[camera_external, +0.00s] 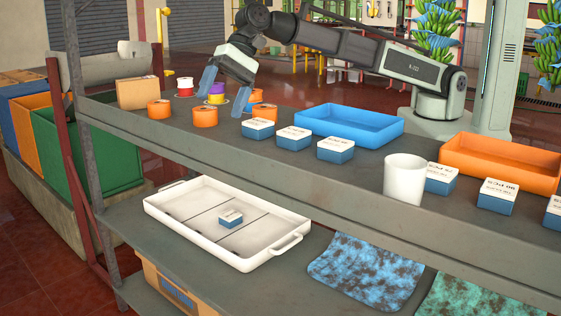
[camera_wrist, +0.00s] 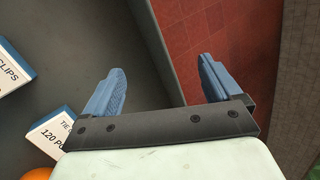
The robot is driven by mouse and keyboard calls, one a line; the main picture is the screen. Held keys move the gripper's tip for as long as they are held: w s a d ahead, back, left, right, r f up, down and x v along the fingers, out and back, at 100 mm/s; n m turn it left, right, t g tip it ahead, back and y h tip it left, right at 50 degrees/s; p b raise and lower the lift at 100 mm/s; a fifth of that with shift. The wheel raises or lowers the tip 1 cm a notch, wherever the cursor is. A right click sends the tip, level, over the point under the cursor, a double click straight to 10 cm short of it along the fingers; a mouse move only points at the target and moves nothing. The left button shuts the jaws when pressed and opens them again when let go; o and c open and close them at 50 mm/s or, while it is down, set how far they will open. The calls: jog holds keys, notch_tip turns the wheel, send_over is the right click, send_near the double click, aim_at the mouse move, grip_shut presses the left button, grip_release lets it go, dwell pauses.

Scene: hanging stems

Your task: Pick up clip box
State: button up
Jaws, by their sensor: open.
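In the wrist view, a box lettered "CLIPS" (camera_wrist: 12,70) is cut by the left edge. A box lettered "TIE" and "120" (camera_wrist: 55,128) stands nearer my gripper. These look like the second box (camera_external: 293,138) and first box (camera_external: 257,130) from the left. My gripper (camera_external: 224,92) is open and empty, left of these boxes. Its blue fingers (camera_wrist: 160,74) show over the shelf's front edge, touching no box.
Orange spools (camera_external: 204,117), a cardboard box (camera_external: 137,93), a blue tray (camera_external: 350,125), a white cup (camera_external: 404,179) and an orange tray (camera_external: 500,163) share the shelf. Below, a white divided tray (camera_external: 180,205) holds one similar box (camera_external: 230,217). Red floor shows beyond the edge.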

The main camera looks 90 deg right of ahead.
jog(key=s+a+g, duration=0.2)
jog(key=s+a, duration=0.7)
jog(key=s, duration=0.1)
jog(key=n+g+h, duration=0.2)
jog(key=g+h, duration=0.1)
jog(key=h, duration=0.2)
send_near(439, 169)
jog(key=f, duration=0.5)
jog(key=shift+w+a, duration=0.1)
jog(key=shift+a, duration=0.2)
jog(key=shift+s+a+f, duration=0.1)
jog(key=shift+s+f, duration=0.05)
jog(key=shift+f, duration=0.7)
jog(key=shift+s+a+f, duration=0.1)
jog(key=shift+s+f, duration=0.1)
jog(key=shift+f, duration=0.65)
jog(key=shift+s+a+f, duration=0.1)
jog(key=shift+s+f, duration=0.05)
jog(key=shift+f, duration=0.7)
jog(key=shift+c, duration=0.2)
jog(key=c, duration=1)
